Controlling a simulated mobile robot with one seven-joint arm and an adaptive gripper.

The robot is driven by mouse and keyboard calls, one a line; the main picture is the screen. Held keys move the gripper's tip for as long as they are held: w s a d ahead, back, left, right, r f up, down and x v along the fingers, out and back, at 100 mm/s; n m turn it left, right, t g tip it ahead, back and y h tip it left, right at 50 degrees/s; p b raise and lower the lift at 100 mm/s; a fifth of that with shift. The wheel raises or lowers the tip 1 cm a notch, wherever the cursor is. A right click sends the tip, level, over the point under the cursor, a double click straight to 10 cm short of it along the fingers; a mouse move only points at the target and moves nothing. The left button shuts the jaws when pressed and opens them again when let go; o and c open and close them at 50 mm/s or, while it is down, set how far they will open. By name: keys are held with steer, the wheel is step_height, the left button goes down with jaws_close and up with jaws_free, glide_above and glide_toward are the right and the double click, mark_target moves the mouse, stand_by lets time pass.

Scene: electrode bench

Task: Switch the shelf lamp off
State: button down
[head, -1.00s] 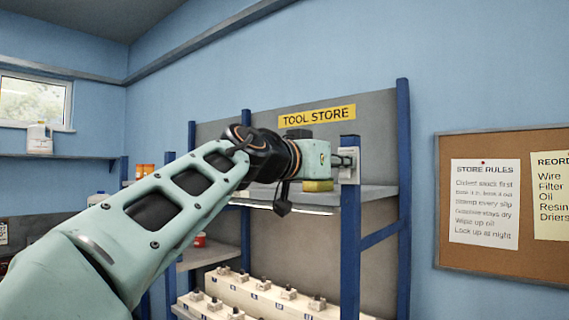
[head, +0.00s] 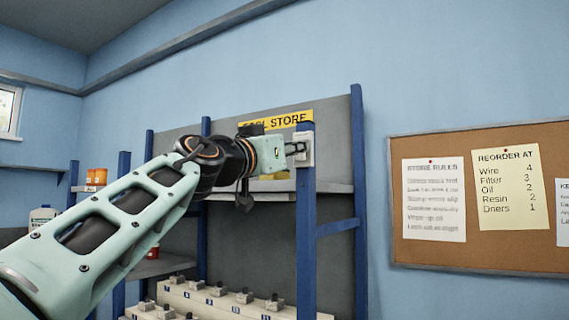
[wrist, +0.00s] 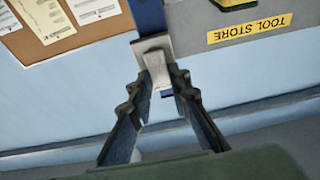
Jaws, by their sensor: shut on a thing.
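A pale switch box (head: 307,146) is fixed to the front blue post of the shelf unit. It also shows in the wrist view (wrist: 151,45), with its lever (wrist: 157,70) sticking out toward me. My gripper (head: 298,148) is at the box, its fingers on either side of the lever and shut on it; the fingers also show in the wrist view (wrist: 160,84). The lamp under the upper shelf shows no bright strip, and the back panel (head: 257,243) below the shelf looks dull grey. My arm and wrist hide part of the shelf.
A yellow sign (head: 291,120) is on the shelf back. Several small blocks stand on a long pale stepped rack (head: 215,306) below. A cork board (head: 400,250) hangs on the right wall.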

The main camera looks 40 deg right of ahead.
steer(key=shift+h+b, duration=0.3)
steer(key=shift+b, duration=0.1)
steer(key=c, duration=1.8)
jaws_free()
steer(key=shift+f, duration=0.1)
steer(key=v, duration=1.2)
